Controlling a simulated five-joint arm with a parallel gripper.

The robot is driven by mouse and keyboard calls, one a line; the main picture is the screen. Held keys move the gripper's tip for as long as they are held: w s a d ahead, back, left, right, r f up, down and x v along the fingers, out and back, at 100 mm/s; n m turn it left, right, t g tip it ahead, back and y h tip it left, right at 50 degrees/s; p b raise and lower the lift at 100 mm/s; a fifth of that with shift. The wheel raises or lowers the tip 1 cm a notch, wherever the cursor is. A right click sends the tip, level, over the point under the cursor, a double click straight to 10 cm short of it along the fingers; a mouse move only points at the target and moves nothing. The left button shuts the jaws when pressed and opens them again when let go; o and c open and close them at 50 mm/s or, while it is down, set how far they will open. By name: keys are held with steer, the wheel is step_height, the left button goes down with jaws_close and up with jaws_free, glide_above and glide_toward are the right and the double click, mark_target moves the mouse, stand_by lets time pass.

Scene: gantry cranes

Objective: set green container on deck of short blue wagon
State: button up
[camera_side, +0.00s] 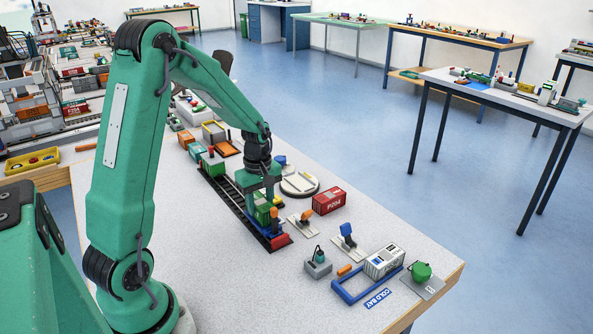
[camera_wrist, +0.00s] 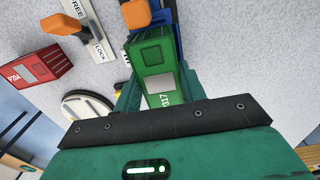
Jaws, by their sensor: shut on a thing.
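The green container (camera_side: 262,217) is held between the fingers of my gripper (camera_side: 263,204). In the wrist view, the container (camera_wrist: 152,52) lies between the jaws of my gripper (camera_wrist: 158,88), with a pale label and partly hidden number on it. The short blue wagon (camera_side: 268,234) is at the near end of the dark track, directly under the container. In the wrist view, a blue strip of the wagon (camera_wrist: 179,45) shows beside the container. I cannot tell whether the container touches the deck; my fingers hide part of it.
A green wagon (camera_side: 212,164) stands farther back on the track (camera_side: 227,187). The near left tabletop is clear.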

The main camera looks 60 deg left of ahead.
steer(key=shift+f, duration=0.35)
stand_by(0.5)
steer(key=o, duration=1)
steer(key=shift+r, duration=0.1)
steer(key=shift+r, duration=3.4)
steer(key=shift+d+r+m, duration=0.3)
steer(key=shift+d+r, duration=0.05)
steer(key=shift+r, duration=0.05)
steer(key=s+d+r+m+t, duration=0.2)
steer(key=s+d+r+m, duration=0.4)
steer(key=d+m, duration=0.2)
steer(key=s+d+r+m+t, duration=0.3)
steer(key=s+d+r+m, duration=0.2)
steer(key=s+d+m, duration=0.2)
steer(key=shift+d+r+m+t, duration=0.35)
steer(key=shift+d+m, duration=0.25)
steer(key=shift+m, duration=0.6)
